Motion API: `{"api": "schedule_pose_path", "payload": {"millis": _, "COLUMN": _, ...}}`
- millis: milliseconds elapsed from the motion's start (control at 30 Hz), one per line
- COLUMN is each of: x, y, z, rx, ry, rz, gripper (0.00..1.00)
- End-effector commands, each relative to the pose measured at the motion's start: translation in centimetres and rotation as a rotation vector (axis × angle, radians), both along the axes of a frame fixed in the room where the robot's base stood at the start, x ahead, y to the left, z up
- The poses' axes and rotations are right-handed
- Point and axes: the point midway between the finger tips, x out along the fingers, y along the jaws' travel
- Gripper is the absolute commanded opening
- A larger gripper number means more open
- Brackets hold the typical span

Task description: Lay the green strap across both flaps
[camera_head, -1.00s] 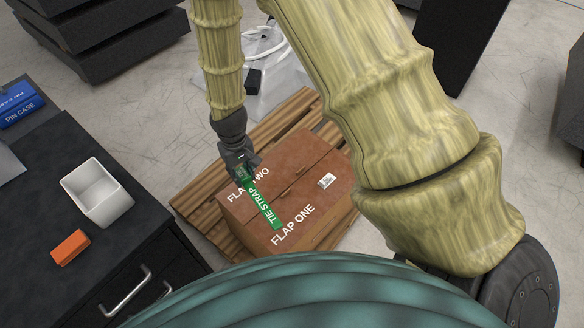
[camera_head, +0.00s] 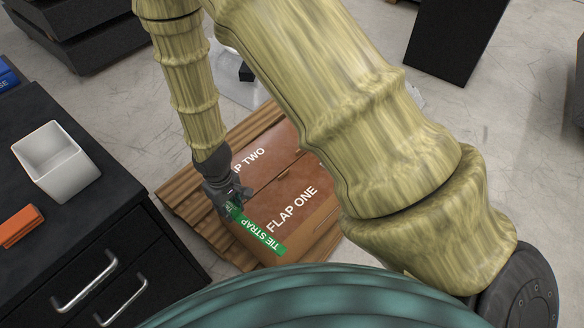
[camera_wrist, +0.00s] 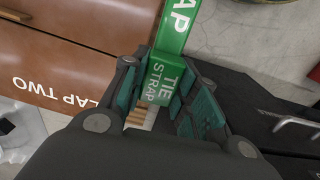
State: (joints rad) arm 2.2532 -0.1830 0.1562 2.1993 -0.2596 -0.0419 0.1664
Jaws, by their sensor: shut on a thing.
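The green strap (camera_head: 262,235), lettered TIE STRAP, is held at one end by my gripper (camera_head: 234,203). Its free part points down and right in the head view, over the near left edge of the brown box. In the wrist view the strap (camera_wrist: 176,40) runs up from between the fingers of my gripper (camera_wrist: 165,95). Flap one (camera_head: 306,190) and flap two (camera_head: 268,158) lie closed side by side, with a seam between them. Flap two also shows in the wrist view (camera_wrist: 50,65). I cannot tell whether the strap touches the box.
The box sits on a wooden slatted pallet (camera_head: 185,205). A black drawer cabinet (camera_head: 105,215) stands close on the left, with a white bin (camera_head: 70,185) and an orange block (camera_head: 18,226) on top. Grey floor is open behind.

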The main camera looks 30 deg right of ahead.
Motion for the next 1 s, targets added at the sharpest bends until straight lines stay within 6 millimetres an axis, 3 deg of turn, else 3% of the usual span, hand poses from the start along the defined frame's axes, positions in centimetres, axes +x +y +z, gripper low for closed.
{"api": "schedule_pose_path", "payload": {"millis": 267, "x": 0.8, "y": -0.4, "z": -1.1, "rx": 0.002, "ry": 0.0, "rz": 0.015, "gripper": 0.05}}
{"api": "schedule_pose_path", "payload": {"millis": 800, "x": 9.7, "y": -6.6, "z": -2.2, "rx": 0.002, "ry": -0.002, "rz": 0.012, "gripper": 0.05}}
{"api": "schedule_pose_path", "payload": {"millis": 1000, "x": 12.1, "y": -8.4, "z": -2.4, "rx": 0.001, "ry": -0.001, "rz": 0.014, "gripper": 0.05}}
